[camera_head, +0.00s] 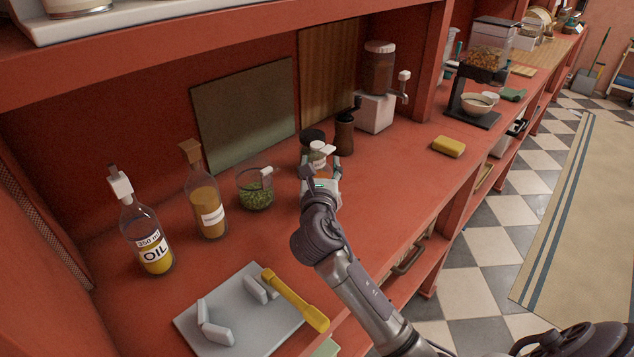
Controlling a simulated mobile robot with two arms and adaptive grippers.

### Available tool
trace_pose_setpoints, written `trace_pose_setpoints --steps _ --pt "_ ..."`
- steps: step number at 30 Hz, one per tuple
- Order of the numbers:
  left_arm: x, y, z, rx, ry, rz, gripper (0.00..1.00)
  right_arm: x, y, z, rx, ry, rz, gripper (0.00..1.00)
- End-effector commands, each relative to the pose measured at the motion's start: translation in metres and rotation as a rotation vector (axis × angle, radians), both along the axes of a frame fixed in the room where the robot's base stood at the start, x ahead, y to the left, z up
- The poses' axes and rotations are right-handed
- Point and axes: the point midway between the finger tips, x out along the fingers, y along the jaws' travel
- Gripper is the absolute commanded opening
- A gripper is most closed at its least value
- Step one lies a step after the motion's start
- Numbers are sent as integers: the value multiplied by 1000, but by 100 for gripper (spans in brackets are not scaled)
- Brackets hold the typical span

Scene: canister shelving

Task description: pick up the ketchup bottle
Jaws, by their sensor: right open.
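I cannot make out a bottle clearly marked as ketchup. My right gripper (320,172) is open over the red counter, with its arm coming in from the lower right. A small container with a white top (318,149) shows just behind the fingers, partly hidden by them; I cannot tell whether they touch it. A bottle of brown-yellow liquid with a white label (208,207) stands upright to the left, its label too small to read. An oil bottle (149,240) stands further left. My left gripper is not in view.
A glass jug of green bits (256,189) stands left of the gripper. A dark pepper mill (344,133) and a grinder (376,105) stand behind. A grey board (240,318) with a yellow-handled tool (296,301) lies in front. A yellow sponge (448,146) lies right, with clear counter around it.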

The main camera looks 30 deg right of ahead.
Motion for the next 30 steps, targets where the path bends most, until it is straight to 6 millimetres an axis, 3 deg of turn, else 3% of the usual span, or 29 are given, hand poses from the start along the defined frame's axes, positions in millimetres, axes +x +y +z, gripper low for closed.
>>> trace_pose_setpoints --steps 8,14,22,30 --pt "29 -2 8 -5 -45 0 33 28 -9 -3 3 1 -1 58" --pt "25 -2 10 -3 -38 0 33 50 -19 -5 0 1 0 58" --pt "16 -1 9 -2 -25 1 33 52 -20 -5 1 0 1 58" --pt "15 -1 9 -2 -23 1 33 52 -20 -6 2 1 2 13"
